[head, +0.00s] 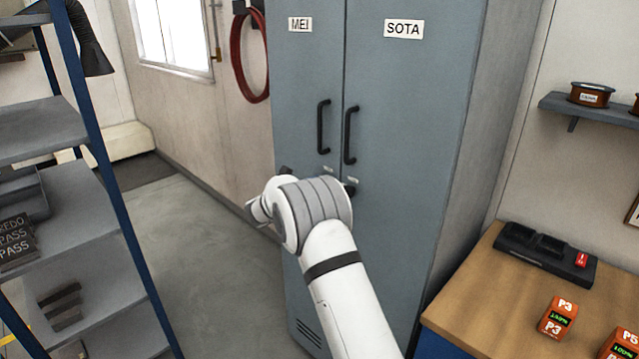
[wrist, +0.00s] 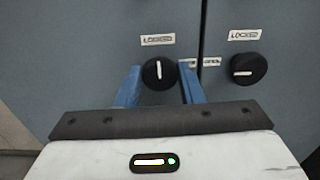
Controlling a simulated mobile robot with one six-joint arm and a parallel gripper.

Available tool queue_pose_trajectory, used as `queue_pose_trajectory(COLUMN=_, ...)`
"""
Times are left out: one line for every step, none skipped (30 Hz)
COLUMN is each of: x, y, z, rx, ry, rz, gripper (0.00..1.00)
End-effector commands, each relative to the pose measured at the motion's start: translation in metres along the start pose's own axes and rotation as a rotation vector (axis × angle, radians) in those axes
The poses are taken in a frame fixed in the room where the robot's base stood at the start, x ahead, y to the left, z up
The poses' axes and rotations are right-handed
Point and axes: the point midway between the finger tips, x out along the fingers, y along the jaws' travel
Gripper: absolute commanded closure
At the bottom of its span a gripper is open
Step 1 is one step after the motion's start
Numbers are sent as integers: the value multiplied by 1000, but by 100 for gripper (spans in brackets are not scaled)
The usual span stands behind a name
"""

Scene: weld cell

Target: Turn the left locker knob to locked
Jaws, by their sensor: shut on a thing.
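The left locker knob (wrist: 159,75) is round and black with a white pointer line. The line stands upright, towards the LOCKED label (wrist: 158,40) above it. My gripper (wrist: 160,68) has its two blue fingers on either side of this knob and is shut on it. The left locker door (head: 302,75) carries a name label at the top and is closed. In the head view my arm's wrist hides the left knob's area. A small label right of the left knob is partly hidden by a finger.
The right locker knob (wrist: 248,69) sits close by, its line lying level. Black door handles (head: 323,127) stick out above the knobs. A blue-framed shelf (head: 110,200) stands left, a wooden bench (head: 480,285) right. Bare floor (head: 215,250) lies between shelf and locker.

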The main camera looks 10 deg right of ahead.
Motion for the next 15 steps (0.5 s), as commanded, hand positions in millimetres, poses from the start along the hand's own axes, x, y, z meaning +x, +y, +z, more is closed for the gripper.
queue_pose_trajectory(x=0, y=1, z=1, rx=0, ry=-1, rz=2, gripper=88)
queue_pose_trajectory(x=0, y=1, z=1, rx=0, ry=-1, rz=2, gripper=88)
queue_pose_trajectory(x=0, y=1, z=1, rx=0, ry=-1, rz=2, gripper=88)
queue_pose_trajectory(x=0, y=1, z=1, rx=0, ry=-1, rz=2, gripper=88)
queue_pose_trajectory(x=0, y=1, z=1, rx=0, ry=-1, rz=2, gripper=64)
queue_pose_trajectory(x=0, y=1, z=1, rx=1, ry=-1, rz=2, gripper=61)
queue_pose_trajectory(x=0, y=1, z=1, rx=1, ry=-1, rz=2, gripper=58)
queue_pose_trajectory(x=0, y=0, z=1, rx=1, ry=-1, rz=2, gripper=56)
queue_pose_trajectory(x=0, y=0, z=1, rx=1, ry=-1, rz=1, gripper=53)
queue_pose_trajectory(x=0, y=0, z=1, rx=1, ry=-1, rz=1, gripper=50)
queue_pose_trajectory(x=0, y=0, z=1, rx=1, ry=-1, rz=1, gripper=48)
queue_pose_trajectory(x=0, y=0, z=1, rx=1, ry=-1, rz=1, gripper=44)
queue_pose_trajectory(x=0, y=0, z=1, rx=1, ry=-1, rz=1, gripper=44)
queue_pose_trajectory(x=0, y=0, z=0, rx=1, ry=-1, rz=1, gripper=44)
queue_pose_trajectory(x=0, y=0, z=0, rx=1, ry=-1, rz=0, gripper=44)
